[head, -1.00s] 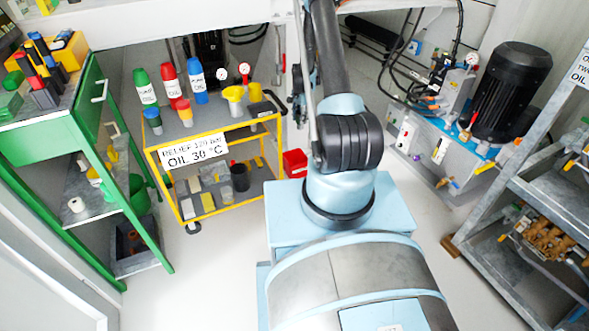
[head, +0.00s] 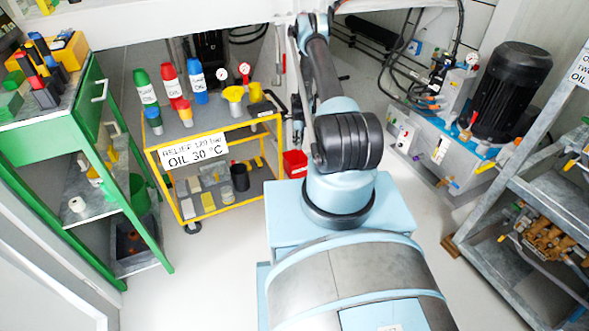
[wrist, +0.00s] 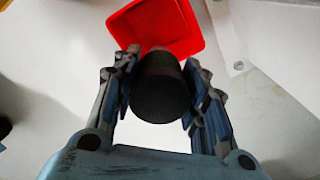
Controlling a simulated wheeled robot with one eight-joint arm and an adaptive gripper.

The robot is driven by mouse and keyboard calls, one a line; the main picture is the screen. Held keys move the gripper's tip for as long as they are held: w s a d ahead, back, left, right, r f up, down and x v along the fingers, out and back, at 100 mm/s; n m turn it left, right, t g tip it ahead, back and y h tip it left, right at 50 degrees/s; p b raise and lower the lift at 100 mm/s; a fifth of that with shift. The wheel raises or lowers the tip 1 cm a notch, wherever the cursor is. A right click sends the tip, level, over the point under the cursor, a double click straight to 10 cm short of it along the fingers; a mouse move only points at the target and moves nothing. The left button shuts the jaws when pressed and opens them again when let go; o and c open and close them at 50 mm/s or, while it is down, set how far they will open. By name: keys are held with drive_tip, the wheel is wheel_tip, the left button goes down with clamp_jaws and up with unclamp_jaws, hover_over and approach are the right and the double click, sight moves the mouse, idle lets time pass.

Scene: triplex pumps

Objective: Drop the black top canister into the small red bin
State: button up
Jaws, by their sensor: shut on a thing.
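My gripper (wrist: 158,92) is shut on the black canister (wrist: 160,95), a dark cylinder held between its two fingers in the wrist view. The small red bin (wrist: 150,25) lies beyond the canister at the top of the wrist view, with its open side partly showing. The canister overlaps the bin's near edge in the picture. I cannot tell the exact height between them. In the head view the red bin (head: 294,163) stands on the floor just right of the yellow cart. The held canister cannot be made out in the head view.
The yellow cart (head: 215,143) carries bottles, funnels and gauges, with a dark cup (head: 240,177) on its lower shelf. A green bench (head: 95,165) stands at left. A pump unit with a black motor (head: 510,92) and grey shelving (head: 540,190) stand at right.

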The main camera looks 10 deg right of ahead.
drive_tip(key=shift+f, duration=2.2)
drive_tip(key=o, duration=1.3)
wheel_tip(320, 180, up, 12)
drive_tip(key=shift+f, duration=0.1)
